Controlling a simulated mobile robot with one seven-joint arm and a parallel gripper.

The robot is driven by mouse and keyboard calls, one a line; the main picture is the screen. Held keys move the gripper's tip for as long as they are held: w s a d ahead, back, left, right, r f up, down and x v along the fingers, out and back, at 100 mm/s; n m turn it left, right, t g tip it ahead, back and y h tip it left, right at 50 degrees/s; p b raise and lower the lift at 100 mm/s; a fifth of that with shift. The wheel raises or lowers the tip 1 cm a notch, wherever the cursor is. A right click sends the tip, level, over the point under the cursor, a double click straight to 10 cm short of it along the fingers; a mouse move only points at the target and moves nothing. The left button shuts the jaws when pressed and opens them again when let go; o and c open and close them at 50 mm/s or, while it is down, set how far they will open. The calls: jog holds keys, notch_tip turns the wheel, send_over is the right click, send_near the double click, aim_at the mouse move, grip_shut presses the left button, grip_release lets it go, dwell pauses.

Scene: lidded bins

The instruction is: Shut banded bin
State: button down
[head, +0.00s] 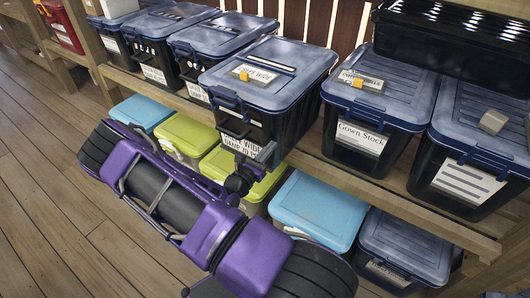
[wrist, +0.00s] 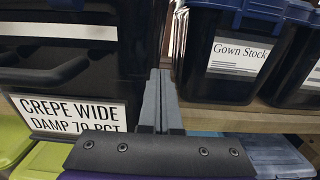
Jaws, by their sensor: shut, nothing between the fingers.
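The bin labelled "CREPE WIDE" (head: 290,120) is black with a blue lid (head: 305,62) and juts out past the shelf front further than its neighbours. In the wrist view its dark front (wrist: 75,75), with a pale band across it and a white label, fills the left side. Its lid lies over the top; I cannot tell whether it is fully seated. My gripper (head: 266,153) is at the lower front of this bin. In the wrist view my gripper (wrist: 160,75) is shut and empty, just right of the bin's front; contact is unclear.
The "Gown Stock" bin (head: 350,135) stands to the right on the same shelf (head: 370,183), with a gap between. An orange block and card lie on the banded bin's lid. Green and blue lidded bins (head: 318,208) sit below. Wooden floor at left is open.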

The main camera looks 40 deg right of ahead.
jog(key=x, duration=1.7)
jog(key=shift+d+f+b, duration=0.3)
jog(key=shift+f+b, duration=0.05)
jog(key=shift+f, duration=0.05)
jog(key=p, duration=0.2)
send_over(275, 159)
jog(key=shift+f, duration=0.4)
